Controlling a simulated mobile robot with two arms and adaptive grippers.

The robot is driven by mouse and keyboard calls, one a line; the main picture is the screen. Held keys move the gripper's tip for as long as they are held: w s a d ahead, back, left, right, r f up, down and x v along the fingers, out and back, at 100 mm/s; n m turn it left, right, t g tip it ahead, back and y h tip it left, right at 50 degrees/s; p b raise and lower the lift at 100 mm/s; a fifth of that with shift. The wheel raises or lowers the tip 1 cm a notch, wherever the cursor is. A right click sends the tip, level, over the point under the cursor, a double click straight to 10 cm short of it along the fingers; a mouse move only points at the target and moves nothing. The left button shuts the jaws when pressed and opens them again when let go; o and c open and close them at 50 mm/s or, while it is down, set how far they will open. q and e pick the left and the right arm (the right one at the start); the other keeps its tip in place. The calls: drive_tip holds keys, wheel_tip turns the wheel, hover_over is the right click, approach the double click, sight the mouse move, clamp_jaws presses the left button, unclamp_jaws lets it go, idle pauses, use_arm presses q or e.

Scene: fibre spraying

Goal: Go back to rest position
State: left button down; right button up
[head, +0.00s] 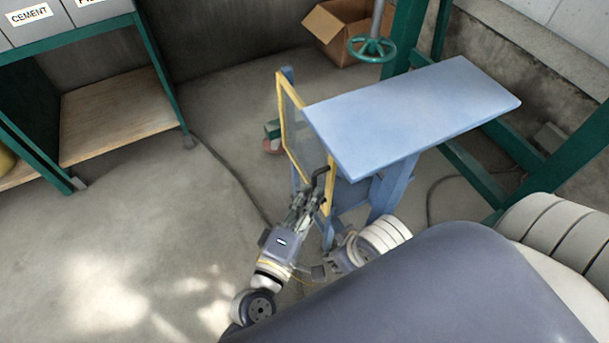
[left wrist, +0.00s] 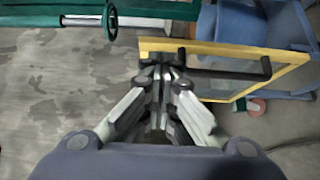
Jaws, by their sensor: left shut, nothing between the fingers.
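My left gripper (head: 306,196) is shut with nothing between its fingers. It is close to the black handle (head: 319,182) on the yellow-framed mesh door (head: 281,105). The door stands swung out from the blue stand, to the left of its flat top (head: 410,105). In the left wrist view, the shut fingers (left wrist: 161,66) point toward the yellow frame (left wrist: 205,45), and the black handle (left wrist: 225,71) lies just right of them. I cannot tell whether the fingers touch the handle or frame. My right gripper is not in view.
A green handwheel (head: 371,48) and a cardboard box (head: 340,30) are behind the stand. A green-framed shelf (head: 120,115) stands at the left. A dark cable (head: 225,165) lies on the floor. The floor left of my left arm is clear.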

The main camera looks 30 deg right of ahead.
use_arm(q)
drive_tip(key=shift+s+a, duration=0.2)
drive_tip(key=shift+s, duration=0.45)
drive_tip(key=shift+s+a, duration=0.2)
drive_tip(key=shift+s, duration=0.45)
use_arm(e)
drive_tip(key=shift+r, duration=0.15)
